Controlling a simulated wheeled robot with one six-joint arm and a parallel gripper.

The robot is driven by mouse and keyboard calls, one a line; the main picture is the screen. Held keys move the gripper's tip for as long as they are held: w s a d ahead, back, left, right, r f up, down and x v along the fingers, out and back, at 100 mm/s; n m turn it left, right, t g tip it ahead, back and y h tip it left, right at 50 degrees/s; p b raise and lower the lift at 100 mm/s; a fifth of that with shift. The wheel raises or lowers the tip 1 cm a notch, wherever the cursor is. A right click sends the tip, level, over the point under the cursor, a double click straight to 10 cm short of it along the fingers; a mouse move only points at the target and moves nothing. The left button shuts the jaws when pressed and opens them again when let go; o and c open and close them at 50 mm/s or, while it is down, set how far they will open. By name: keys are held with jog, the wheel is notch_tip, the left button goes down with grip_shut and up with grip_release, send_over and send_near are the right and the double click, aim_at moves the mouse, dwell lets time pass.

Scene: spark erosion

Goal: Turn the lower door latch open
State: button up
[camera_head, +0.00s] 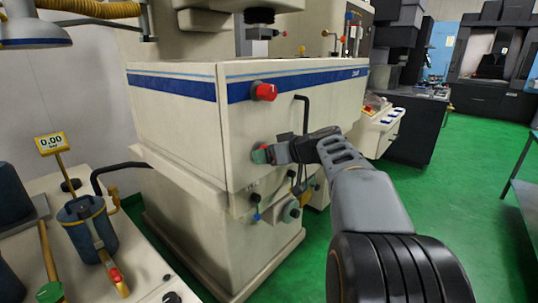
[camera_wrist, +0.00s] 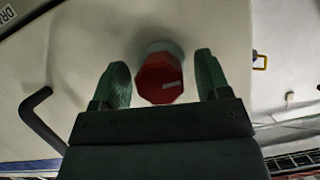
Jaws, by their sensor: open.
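The lower door latch is a red faceted knob with a pale pointer line (camera_wrist: 160,80) on a light grey round base, on the machine's cream door. In the wrist view it lies between the two green fingertips of my gripper (camera_wrist: 163,78), with a visible gap on each side. The pointer line lies nearly level in that view. In the head view my gripper (camera_head: 262,154) reaches in from the right and hides most of the lower latch. My gripper is open. The upper latch (camera_head: 264,91), a similar red knob, sits above it on the same door.
A black bent handle (camera_head: 304,112) stands out from the door beside the latches; it also shows in the wrist view (camera_wrist: 42,118). Below my gripper are a blue-tipped lever and a round valve (camera_head: 290,211). A bench with tools (camera_head: 30,190) stands at left.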

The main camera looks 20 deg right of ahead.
jog(key=c, duration=0.9)
jog(key=shift+c, duration=0.2)
jog(key=shift+m+g+y+b, duration=0.3)
jog(key=shift+m+y+b, duration=0.5)
jog(key=shift+m, duration=0.4)
jog(key=m+y, duration=0.2)
jog(key=m, duration=0.2)
jog(key=shift+y, duration=0.3)
jog(key=m+y, duration=0.1)
jog(key=m, duration=0.2)
jog(key=shift+m+y, duration=0.3)
jog(key=shift+y, duration=0.1)
jog(key=shift+m+t+y, duration=0.6)
jog(key=shift+m, duration=1.3)
